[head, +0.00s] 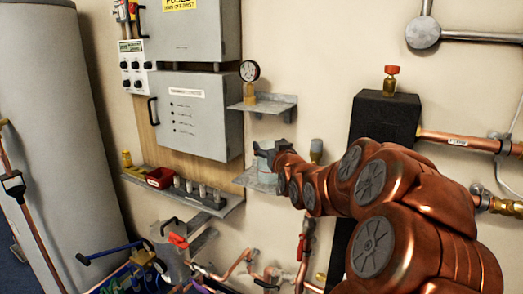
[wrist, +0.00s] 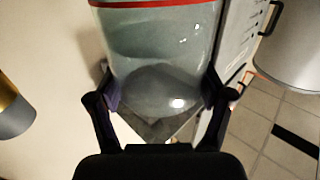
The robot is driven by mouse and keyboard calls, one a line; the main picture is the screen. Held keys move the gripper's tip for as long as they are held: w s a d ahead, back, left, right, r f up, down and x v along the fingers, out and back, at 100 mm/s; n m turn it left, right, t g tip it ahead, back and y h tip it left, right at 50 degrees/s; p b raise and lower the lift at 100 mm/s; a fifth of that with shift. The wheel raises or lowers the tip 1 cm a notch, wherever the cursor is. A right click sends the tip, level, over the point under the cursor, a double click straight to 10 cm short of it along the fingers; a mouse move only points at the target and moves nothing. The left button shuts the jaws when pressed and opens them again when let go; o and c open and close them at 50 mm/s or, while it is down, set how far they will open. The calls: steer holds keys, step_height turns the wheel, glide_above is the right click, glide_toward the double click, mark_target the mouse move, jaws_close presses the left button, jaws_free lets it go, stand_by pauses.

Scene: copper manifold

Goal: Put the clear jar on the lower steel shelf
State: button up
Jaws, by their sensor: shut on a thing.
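The clear jar (wrist: 160,55), with a red band near the top of the picture, fills the middle of the wrist view. My gripper (wrist: 160,92) is shut on it, one dark finger on each side. In the head view my gripper (head: 268,153) is at the lower steel shelf (head: 243,181), under the upper shelf. There the jar is hard to make out against the shelf and gripper. A grey surface, probably the lower shelf (wrist: 152,128), shows behind the jar in the wrist view. I cannot tell whether the jar touches it.
The upper steel shelf (head: 285,100) holds a pressure gauge (head: 250,72). A grey-capped brass fitting (head: 316,151) is right of my gripper. Grey cabinets (head: 200,115) stand left, above a long shelf with a red bin (head: 160,177). A black block (head: 383,120) is at right.

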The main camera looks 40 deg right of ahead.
mark_target(265, 143)
steer(key=x, duration=0.6)
steer(key=shift+w+a+f+p, duration=0.1)
steer(key=shift+w+f+p, duration=0.15)
steer(key=shift+p, duration=0.05)
steer(key=shift+w+d+f, duration=0.15)
steer(key=shift+w+f, duration=0.1)
steer(key=shift+f, duration=0.35)
steer(key=shift+w+d+f, duration=0.1)
steer(key=shift+w+f, duration=0.15)
steer(key=shift+f, duration=0.35)
steer(key=shift+w+d+f, duration=0.15)
steer(key=shift+w+f, duration=0.1)
steer(key=shift+f, duration=0.35)
steer(key=shift+f, duration=0.1)
steer(key=shift+f, duration=0.15)
steer(key=o, duration=1.7)
steer(key=shift+s+r, duration=0.1)
steer(key=shift+r, duration=0.15)
